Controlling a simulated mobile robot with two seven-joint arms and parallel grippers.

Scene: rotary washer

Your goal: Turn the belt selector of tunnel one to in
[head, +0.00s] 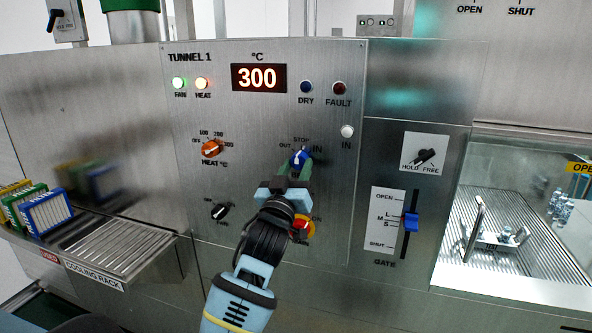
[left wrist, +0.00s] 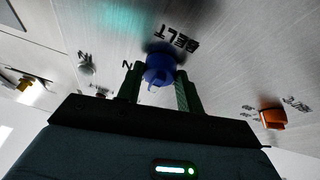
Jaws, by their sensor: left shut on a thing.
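The tunnel one panel (head: 255,190) fills the middle of the head view. Its belt selector (head: 300,157) is a blue knob with the labels OUT, STOP and IN around it. My left gripper (head: 296,170) is shut on this knob, reaching it from below. In the left wrist view the blue knob (left wrist: 160,68) sits between the two green fingers (left wrist: 159,88), near the word BELT. The knob's exact pointer direction is hard to tell. The IN lamp (head: 347,131) looks white. My right gripper is not in view.
An orange heat knob (head: 211,148) and black fan knob (head: 220,210) lie left. A red button on yellow (head: 303,227) is close beside my wrist. The blue gate slider (head: 410,222) and hold/free switch (head: 425,156) are right. A cooling rack (head: 120,245) juts out at left.

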